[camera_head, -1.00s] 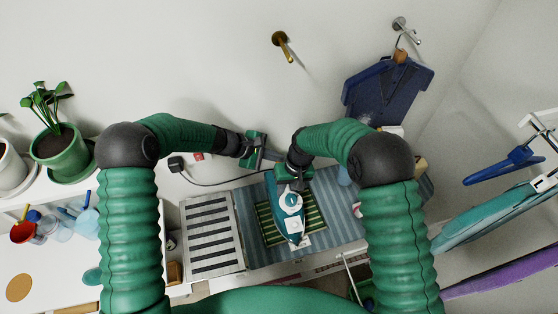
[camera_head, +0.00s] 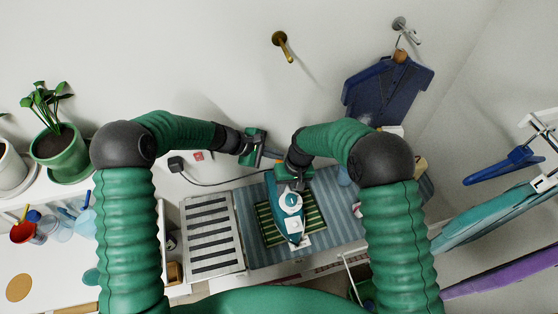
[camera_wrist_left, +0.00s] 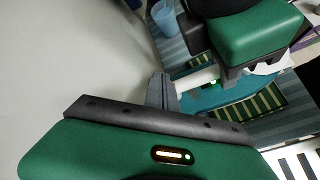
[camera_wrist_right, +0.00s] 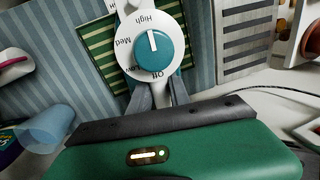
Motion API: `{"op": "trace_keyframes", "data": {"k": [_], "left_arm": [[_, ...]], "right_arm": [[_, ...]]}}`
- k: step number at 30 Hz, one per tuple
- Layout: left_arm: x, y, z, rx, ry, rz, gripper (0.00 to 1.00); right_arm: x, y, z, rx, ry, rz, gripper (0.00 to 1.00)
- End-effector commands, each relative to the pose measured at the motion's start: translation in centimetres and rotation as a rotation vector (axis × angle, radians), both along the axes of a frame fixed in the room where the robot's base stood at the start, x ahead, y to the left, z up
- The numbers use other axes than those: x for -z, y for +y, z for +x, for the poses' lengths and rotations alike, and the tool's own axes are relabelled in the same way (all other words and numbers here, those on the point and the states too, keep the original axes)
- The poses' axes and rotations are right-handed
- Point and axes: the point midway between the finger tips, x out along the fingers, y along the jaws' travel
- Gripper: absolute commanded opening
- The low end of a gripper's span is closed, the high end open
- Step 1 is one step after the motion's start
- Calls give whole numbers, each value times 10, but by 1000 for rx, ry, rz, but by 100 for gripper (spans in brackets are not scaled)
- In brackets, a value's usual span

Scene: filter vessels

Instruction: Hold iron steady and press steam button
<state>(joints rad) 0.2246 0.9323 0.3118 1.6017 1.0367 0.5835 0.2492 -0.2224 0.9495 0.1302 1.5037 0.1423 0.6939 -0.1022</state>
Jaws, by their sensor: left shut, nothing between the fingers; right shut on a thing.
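A teal iron (camera_head: 291,222) with a white dial lies on a green striped patch of a blue striped mat. My right gripper (camera_head: 291,178) is shut on the iron's rear handle end. In the right wrist view, its fingers (camera_wrist_right: 156,96) sit just below the dial (camera_wrist_right: 152,50), which reads High, Med, Low and Off. My left gripper (camera_head: 270,154) is shut and empty, up and left of the iron's rear. In the left wrist view, its fingertips (camera_wrist_left: 163,88) point toward a white part beside the iron (camera_wrist_left: 222,94); whether they touch is unclear. The steam button cannot be made out.
A grey slatted rack (camera_head: 212,240) lies left of the blue striped mat (camera_head: 340,225). A cord runs from a wall plug (camera_head: 176,164) behind the iron. A navy shirt (camera_head: 385,98) hangs at the back right. A potted plant (camera_head: 62,150) stands far left.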

Motion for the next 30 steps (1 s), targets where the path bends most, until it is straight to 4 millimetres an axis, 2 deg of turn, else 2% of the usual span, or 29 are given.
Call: {"op": "trace_keyframes", "data": {"k": [5,18,30], "left_arm": [[-6,0,1,-1,-1,0,0],[-47,0,0,1,-1,0,0],[-50,0,0,0,0,0,0]], "right_arm": [[-1,1,1,0,-2,1,0],[-1,0,1,0,-2,1,0],[-1,0,1,0,-2,1,0]]}}
